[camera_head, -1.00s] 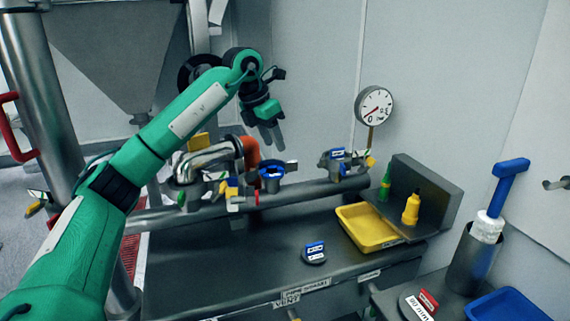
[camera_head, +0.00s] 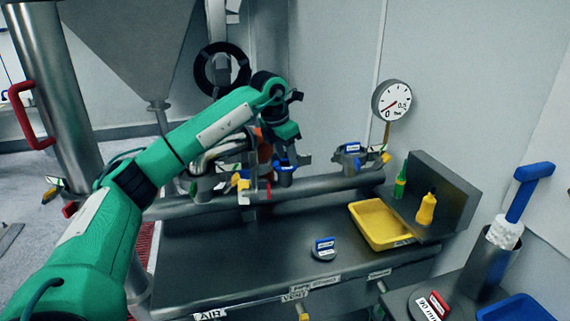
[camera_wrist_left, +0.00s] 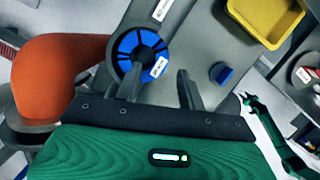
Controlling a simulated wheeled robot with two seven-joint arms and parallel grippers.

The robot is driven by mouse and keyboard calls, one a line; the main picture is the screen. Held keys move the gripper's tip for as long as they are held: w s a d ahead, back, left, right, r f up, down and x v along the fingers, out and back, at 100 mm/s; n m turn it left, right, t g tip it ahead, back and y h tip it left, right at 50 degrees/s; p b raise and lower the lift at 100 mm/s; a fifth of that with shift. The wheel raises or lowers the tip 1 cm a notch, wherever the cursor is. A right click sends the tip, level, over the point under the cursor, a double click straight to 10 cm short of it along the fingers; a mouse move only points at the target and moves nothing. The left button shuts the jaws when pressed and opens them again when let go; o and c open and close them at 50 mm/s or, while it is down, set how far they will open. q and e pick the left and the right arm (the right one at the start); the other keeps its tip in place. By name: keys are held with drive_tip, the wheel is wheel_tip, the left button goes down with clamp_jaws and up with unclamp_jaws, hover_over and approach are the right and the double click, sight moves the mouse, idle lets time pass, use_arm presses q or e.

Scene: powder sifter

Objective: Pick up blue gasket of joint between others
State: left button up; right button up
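The blue gasket (camera_wrist_left: 126,42) is a ring with blue spokes, seated on an open pipe joint with a white tag. In the head view the gasket (camera_head: 287,168) is partly hidden below my left gripper (camera_head: 288,155). In the left wrist view my left gripper (camera_wrist_left: 160,72) is open and empty. One finger overlaps the gasket's near side in the picture; the other is right of it, over the dark bench. I cannot tell whether the finger touches the gasket.
An orange elbow (camera_wrist_left: 55,70) stands close left of the gasket. A second joint with a blue part (camera_head: 352,150) is to the right, below the gauge (camera_head: 391,100). A yellow tray (camera_head: 368,232) and a round blue-topped piece (camera_head: 325,245) sit on the bench (camera_head: 220,262).

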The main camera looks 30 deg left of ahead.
use_arm(q)
drive_tip(key=x, duration=0.2)
drive_tip(key=shift+w+f, duration=0.2)
drive_tip(key=shift+f, duration=0.15)
clamp_jaws()
